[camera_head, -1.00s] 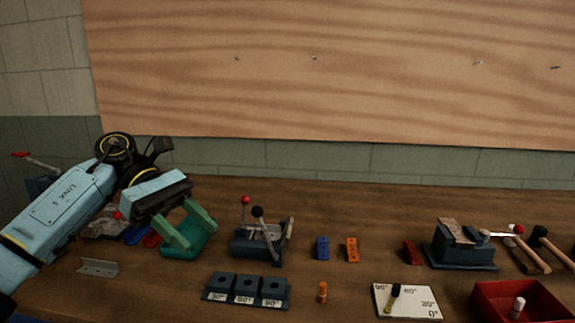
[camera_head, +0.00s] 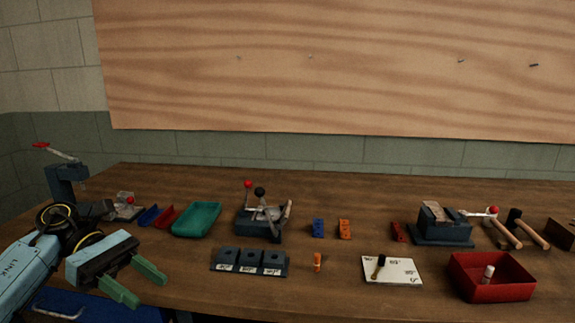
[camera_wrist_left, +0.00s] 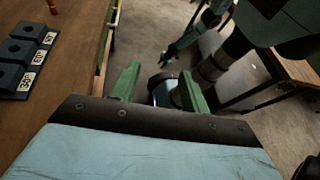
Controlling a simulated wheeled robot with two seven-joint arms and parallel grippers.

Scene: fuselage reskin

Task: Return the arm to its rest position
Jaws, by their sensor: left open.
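My left gripper (camera_head: 135,281) is at the lower left of the head view, near the bench's front edge, with its two green fingers apart and nothing between them. The left wrist view shows the same open fingers (camera_wrist_left: 160,90) over the floor, beside the bench edge, with parts of my own body beyond. My left arm is bent and comes in from the left edge of the head view. My right gripper is not seen in the head view.
The wooden bench (camera_head: 330,277) carries a green tray (camera_head: 197,219), a dark block with angle labels (camera_head: 249,261), a lever tool (camera_head: 262,220), a red bin (camera_head: 491,277) and a white angle card (camera_head: 405,271).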

